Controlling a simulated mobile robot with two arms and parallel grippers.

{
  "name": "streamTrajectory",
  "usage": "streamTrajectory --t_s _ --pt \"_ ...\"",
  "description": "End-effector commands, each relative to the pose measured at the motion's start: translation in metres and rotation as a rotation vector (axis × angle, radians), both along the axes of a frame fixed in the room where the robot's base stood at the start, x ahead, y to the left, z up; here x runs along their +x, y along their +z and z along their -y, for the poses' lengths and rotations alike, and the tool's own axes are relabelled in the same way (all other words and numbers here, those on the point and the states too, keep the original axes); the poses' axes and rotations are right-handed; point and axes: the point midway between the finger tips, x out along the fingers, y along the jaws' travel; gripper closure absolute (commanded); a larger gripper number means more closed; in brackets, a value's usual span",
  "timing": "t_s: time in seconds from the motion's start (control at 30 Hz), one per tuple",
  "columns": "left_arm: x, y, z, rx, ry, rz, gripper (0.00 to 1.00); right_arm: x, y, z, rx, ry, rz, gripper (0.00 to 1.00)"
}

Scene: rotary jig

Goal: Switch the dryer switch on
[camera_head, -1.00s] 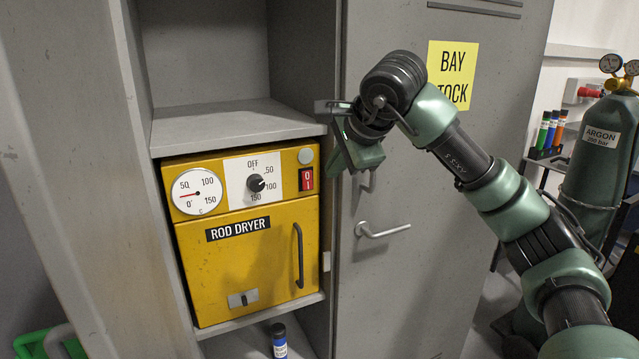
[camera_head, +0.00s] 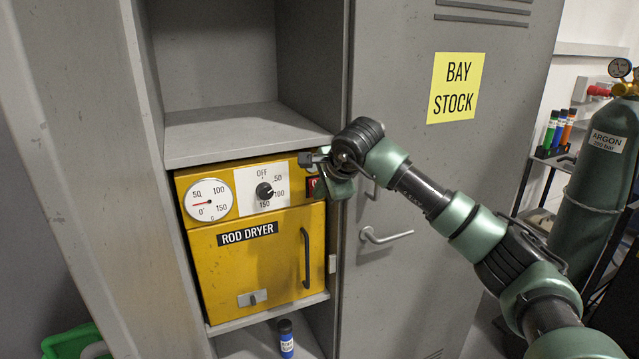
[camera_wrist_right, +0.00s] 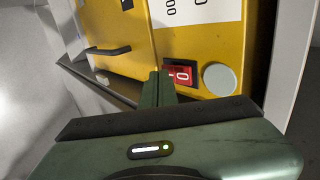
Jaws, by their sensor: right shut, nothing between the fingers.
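The yellow rod dryer (camera_head: 262,265) sits in an open grey cabinet bay. Its red rocker switch (camera_head: 312,187), marked 0 and 1, is at the upper right of the front panel and partly hidden by my right gripper (camera_head: 318,178). In the right wrist view the switch (camera_wrist_right: 184,75) lies right at the closed fingertips (camera_wrist_right: 159,76), which overlap its left end. I cannot tell whether they touch it. My right gripper is shut and empty. A pale round disc (camera_wrist_right: 220,79) is beside the switch. My left gripper is not in view.
The dryer has a temperature gauge (camera_head: 209,200), a black knob (camera_head: 264,190) and a door handle (camera_head: 306,258). A grey cabinet door (camera_head: 420,160) with its own handle (camera_head: 386,236) is at the right. A blue canister (camera_head: 286,339) stands on the shelf below.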

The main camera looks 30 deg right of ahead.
Motion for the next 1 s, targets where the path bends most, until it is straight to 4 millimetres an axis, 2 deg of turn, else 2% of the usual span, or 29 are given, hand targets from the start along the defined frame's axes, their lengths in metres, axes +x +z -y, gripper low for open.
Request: streamTrajectory --t_s 0.43,0.6,0.67,1.0 --pt "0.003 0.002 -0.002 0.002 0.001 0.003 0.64 0.005 -0.002 0.001 -0.001 -0.001 0.001 1.0" --pt "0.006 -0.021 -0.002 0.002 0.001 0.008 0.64 0.009 -0.011 0.002 -0.005 -0.002 0.045 1.0" --pt "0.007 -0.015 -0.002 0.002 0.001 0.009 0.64 0.009 -0.003 0.001 -0.004 -0.001 0.05 1.0" --pt "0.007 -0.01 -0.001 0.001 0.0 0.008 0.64 0.009 0.002 0.001 -0.004 -0.002 0.05 1.0"
